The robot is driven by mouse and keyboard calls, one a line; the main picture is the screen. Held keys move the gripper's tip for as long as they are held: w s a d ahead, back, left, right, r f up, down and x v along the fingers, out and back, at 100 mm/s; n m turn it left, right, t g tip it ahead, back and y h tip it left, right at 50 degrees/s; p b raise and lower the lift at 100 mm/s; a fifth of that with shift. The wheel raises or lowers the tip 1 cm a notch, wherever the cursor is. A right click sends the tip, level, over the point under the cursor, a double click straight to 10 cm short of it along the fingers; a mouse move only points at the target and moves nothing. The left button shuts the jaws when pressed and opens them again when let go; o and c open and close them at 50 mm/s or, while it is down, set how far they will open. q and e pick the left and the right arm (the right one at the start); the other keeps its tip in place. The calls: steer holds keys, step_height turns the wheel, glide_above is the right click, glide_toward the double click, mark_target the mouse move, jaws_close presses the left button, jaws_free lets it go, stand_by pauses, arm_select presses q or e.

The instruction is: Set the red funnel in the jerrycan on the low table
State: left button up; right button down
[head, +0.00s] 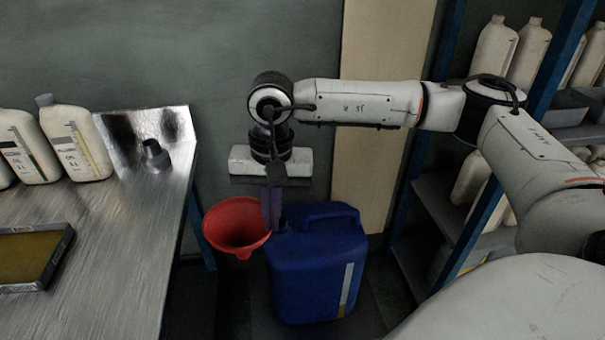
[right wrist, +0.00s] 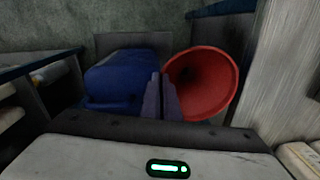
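The red funnel (head: 237,226) hangs beside the blue jerrycan (head: 318,265), at its left in the head view, with its wide mouth up and tilted. My right gripper (head: 271,215) points down and is shut on the funnel's near-can rim. In the right wrist view the fingers (right wrist: 161,98) sit close together at the edge of the funnel (right wrist: 205,85), with the jerrycan (right wrist: 115,80) on their other side. The jerrycan stands upright; its opening is mostly hidden by the fingers. My left gripper is not in view.
A metal workbench (head: 120,240) stands at left with white bottles (head: 75,145), a dark spouted fitting (head: 155,156) and a tray of amber liquid (head: 30,258). A blue-posted shelf (head: 440,205) with bottles stands at right. The dark floor area around the jerrycan is narrow.

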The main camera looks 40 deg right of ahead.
arm_select(q)
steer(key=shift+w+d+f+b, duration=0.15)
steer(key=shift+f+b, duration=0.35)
steer(key=shift+b, duration=0.6)
arm_select(e)
steer(key=w+d+f+m, duration=0.5)
steer(key=d+m, duration=0.3)
steer(key=d, duration=0.2)
steer(key=shift+w+m+h, duration=0.25)
steer(key=shift+m+h, duration=0.05)
steer(key=shift+m, duration=0.1)
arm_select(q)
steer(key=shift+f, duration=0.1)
arm_select(e)
steer(key=shift+d, duration=0.1)
